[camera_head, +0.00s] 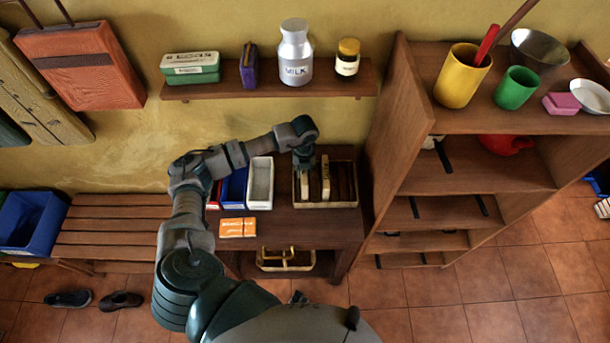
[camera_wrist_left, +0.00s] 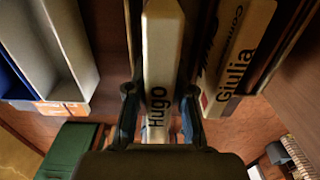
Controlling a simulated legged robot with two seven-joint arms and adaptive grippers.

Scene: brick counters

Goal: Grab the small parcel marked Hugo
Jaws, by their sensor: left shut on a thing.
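The small parcel marked Hugo (camera_wrist_left: 160,50) is a narrow cream block, its black lettering facing the left wrist camera. My left gripper (camera_wrist_left: 160,112) has one finger on each side of it and is shut on it. In the head view my left gripper (camera_head: 304,168) reaches down over the left part of a slotted wooden rack (camera_head: 325,205), where the Hugo parcel (camera_head: 304,186) shows below the fingers. I cannot tell whether it is clear of its slot. A second cream parcel marked Giulia (camera_wrist_left: 236,60) stands to its right, also in the head view (camera_head: 326,178). My right gripper is not in view.
Red, blue and white bins (camera_head: 260,185) stand left of the rack, with an orange box (camera_head: 238,227) in front. A tall wooden shelf unit (camera_head: 400,140) rises close on the right. A wall shelf (camera_head: 220,88) with a milk can (camera_head: 295,55) hangs behind.

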